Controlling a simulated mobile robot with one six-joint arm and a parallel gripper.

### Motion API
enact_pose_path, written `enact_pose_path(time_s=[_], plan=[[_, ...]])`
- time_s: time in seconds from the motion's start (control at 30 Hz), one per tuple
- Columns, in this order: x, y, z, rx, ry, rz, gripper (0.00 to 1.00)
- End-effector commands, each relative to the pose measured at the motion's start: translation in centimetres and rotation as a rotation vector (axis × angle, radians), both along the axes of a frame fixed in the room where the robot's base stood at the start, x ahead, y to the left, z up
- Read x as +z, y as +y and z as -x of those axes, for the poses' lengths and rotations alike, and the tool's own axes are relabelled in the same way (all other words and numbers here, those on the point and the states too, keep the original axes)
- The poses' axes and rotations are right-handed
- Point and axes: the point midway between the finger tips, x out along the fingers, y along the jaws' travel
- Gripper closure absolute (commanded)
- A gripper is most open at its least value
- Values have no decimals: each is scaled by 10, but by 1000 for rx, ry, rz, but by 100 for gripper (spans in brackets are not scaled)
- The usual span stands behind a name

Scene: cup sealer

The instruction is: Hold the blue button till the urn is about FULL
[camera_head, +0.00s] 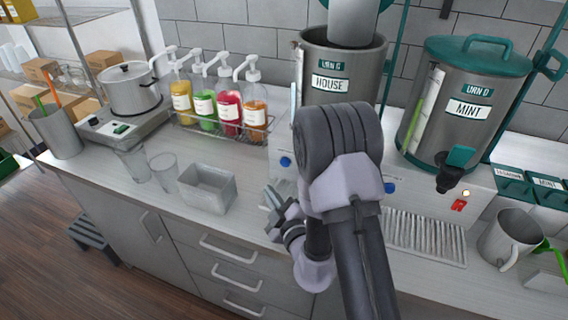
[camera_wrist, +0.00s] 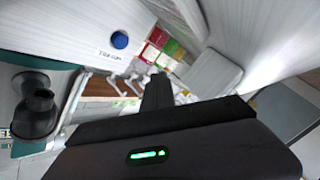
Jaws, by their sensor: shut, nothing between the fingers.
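The steel HOUSE urn (camera_head: 325,90) stands open behind my arm, with a narrow sight gauge on its left side whose level I cannot read. The lidded MINT urn (camera_head: 465,105) stands to its right, with a greenish gauge. One blue button (camera_head: 285,161) is on the pale front panel left of my arm; another blue button (camera_head: 389,187) is right of it. The wrist view shows a blue button (camera_wrist: 119,39) beside a small label, apart from my fingers. My gripper (camera_head: 272,203) is shut and empty at the panel's left; its fingers (camera_wrist: 157,92) also show in the wrist view.
A pump-bottle rack (camera_head: 215,130), a steel tub (camera_head: 207,188) and clear glasses (camera_head: 163,170) stand left on the counter. A drip grate (camera_head: 425,238) and a steel pitcher (camera_head: 508,238) are at the right. A black tap (camera_wrist: 38,105) shows in the wrist view.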

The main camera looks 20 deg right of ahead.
Motion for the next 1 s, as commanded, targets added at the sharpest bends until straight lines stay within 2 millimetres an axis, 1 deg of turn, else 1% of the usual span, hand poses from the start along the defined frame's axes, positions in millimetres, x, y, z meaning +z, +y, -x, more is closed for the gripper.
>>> enact_pose_path(time_s=[0.4,0.6,0.73,1.0], plan=[[2,-34,-46,-1,-2,1,100],[3,-46,-63,2,-1,1,100],[2,-49,-68,1,-1,1,100],[0,-50,-69,1,-1,1,100]])
